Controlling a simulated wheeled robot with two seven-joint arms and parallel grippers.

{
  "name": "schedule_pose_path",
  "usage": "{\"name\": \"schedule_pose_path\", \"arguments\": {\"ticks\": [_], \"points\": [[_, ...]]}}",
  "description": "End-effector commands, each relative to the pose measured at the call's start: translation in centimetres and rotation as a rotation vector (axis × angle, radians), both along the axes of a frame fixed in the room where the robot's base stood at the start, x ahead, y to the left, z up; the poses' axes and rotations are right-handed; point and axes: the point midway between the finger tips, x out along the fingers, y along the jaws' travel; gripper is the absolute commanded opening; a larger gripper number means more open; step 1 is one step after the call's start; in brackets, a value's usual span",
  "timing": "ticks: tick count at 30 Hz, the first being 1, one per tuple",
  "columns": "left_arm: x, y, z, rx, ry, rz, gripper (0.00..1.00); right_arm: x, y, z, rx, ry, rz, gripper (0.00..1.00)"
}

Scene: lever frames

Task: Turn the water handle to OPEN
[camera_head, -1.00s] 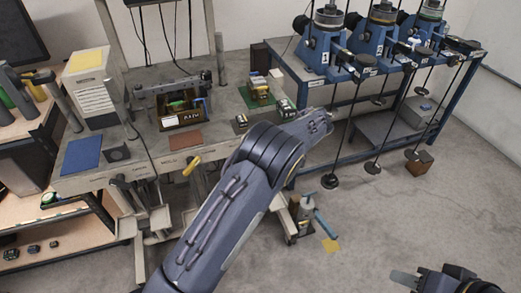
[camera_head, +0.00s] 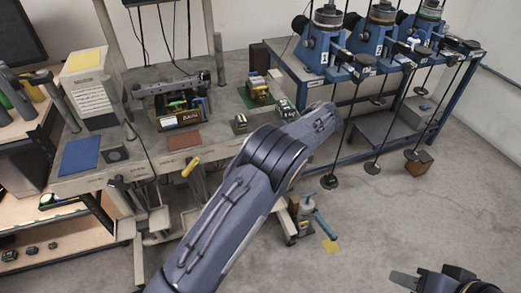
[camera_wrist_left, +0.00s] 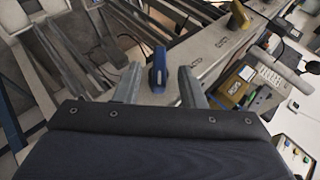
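The water handle is a blue lever (camera_wrist_left: 158,68) on the front face of the grey bench; it shows in the left wrist view. My left gripper (camera_wrist_left: 159,80) is open, with one finger on each side of the blue lever and visible gaps between. I cannot tell the exact depth between fingers and lever. In the head view my left arm covers the lever and the left gripper. A yellow handle (camera_head: 190,166) sits farther left on the same face; it also shows in the left wrist view (camera_wrist_left: 238,17). My right gripper (camera_head: 432,279) is at the bottom right, its jaws unclear.
The bench top holds an open toolbox (camera_head: 181,117), a blue mat (camera_head: 81,154) and a brown mat (camera_head: 184,141). A blue-framed rack (camera_head: 345,85) with hanging rods stands to the right.

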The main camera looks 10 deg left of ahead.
Motion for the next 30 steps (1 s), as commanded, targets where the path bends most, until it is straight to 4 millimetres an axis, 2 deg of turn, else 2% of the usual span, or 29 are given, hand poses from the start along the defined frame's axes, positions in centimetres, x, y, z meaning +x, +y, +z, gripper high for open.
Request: {"name": "schedule_pose_path", "arguments": {"ticks": [3, 9, 30], "points": [[0.2, -1.7, 1.3, 0.000, -0.004, -0.002, 0.36, 0.0, 0.0, -0.4, 0.000, 0.000, 0.000, 0.36], [0.4, -3.4, 2.9, 0.001, -0.004, -0.002, 0.36, 0.0, 0.0, -0.4, 0.000, 0.000, 0.000, 0.36], [0.3, -3.7, 3.2, 0.001, -0.002, -0.002, 0.36, 0.0, 0.0, -0.4, 0.000, 0.000, 0.000, 0.36]]}}
